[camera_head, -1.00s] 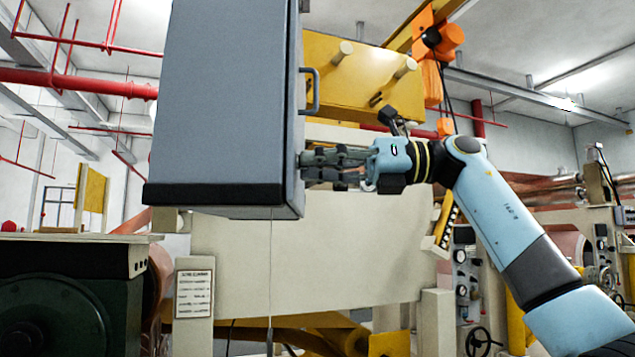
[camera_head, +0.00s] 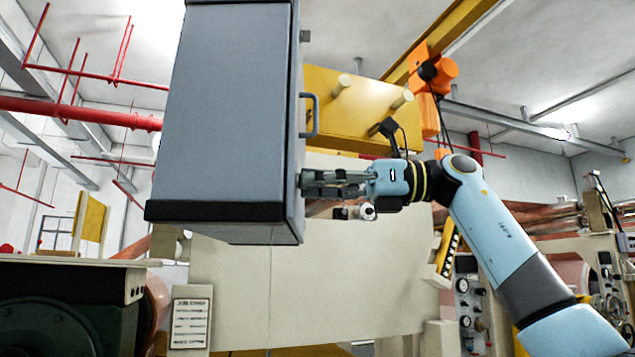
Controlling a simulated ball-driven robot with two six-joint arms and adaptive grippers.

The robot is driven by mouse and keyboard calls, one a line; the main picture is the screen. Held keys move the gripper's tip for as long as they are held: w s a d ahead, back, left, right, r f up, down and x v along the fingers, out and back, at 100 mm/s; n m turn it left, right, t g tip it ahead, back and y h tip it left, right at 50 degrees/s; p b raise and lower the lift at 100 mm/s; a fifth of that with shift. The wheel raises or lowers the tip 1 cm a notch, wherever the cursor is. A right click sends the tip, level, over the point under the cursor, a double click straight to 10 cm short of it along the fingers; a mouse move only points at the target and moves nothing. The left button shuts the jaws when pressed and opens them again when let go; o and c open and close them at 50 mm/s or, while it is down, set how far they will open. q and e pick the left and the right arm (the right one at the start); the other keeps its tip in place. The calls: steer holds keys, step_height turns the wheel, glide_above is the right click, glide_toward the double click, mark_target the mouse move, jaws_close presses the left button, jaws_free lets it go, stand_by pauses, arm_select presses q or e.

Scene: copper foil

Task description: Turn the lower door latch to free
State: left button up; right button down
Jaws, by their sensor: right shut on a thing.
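A grey cabinet (camera_head: 225,110) with a black bottom edge hangs in the upper middle. A grey bar handle (camera_head: 314,115) stands out from its right-hand face. An upper latch (camera_head: 305,36) shows as a small dark block near the top of that face. My right gripper (camera_head: 308,183) reaches in from the right and is shut at the lower part of that face, below the handle, where the lower latch sits. Its fingers hide the lower latch, so I cannot see which way it is turned. My left gripper is not in view.
A yellow panel (camera_head: 350,100) with round pegs stands behind the cabinet. An orange hoist (camera_head: 436,75) hangs above my right arm. A dark green machine (camera_head: 60,310) stands at lower left, and a panel with gauges (camera_head: 466,300) at lower right.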

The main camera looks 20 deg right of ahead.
steer(key=shift+f, duration=0.1)
steer(key=c, duration=1.5)
jaws_free()
steer(key=v, duration=1.2)
